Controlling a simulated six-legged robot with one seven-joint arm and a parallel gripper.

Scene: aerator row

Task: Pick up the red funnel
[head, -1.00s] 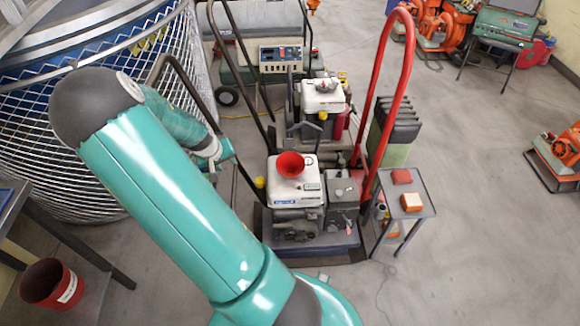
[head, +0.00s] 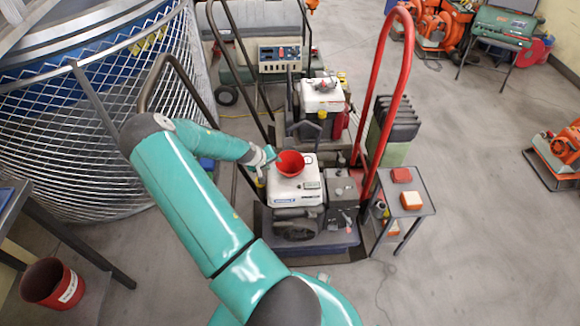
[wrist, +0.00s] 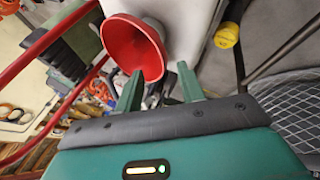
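The red funnel (head: 291,164) sits on the white top of an engine (head: 296,187), its wide mouth facing up. In the wrist view the funnel (wrist: 133,47) is just beyond my fingertips, left of the middle. My gripper (wrist: 157,88) is open, with its two green fingers apart. The funnel's rim overlaps the space between the fingertips in that view, and I cannot tell whether a finger touches it. In the head view my gripper (head: 268,156) is at the funnel's left side.
A tall red handle (head: 402,80) rises right of the engine. A small side table (head: 418,212) holds red and orange blocks. A wire mesh cage (head: 90,130) stands at the left. A yellow cap (wrist: 227,35) is close by in the wrist view. Open floor lies at the right.

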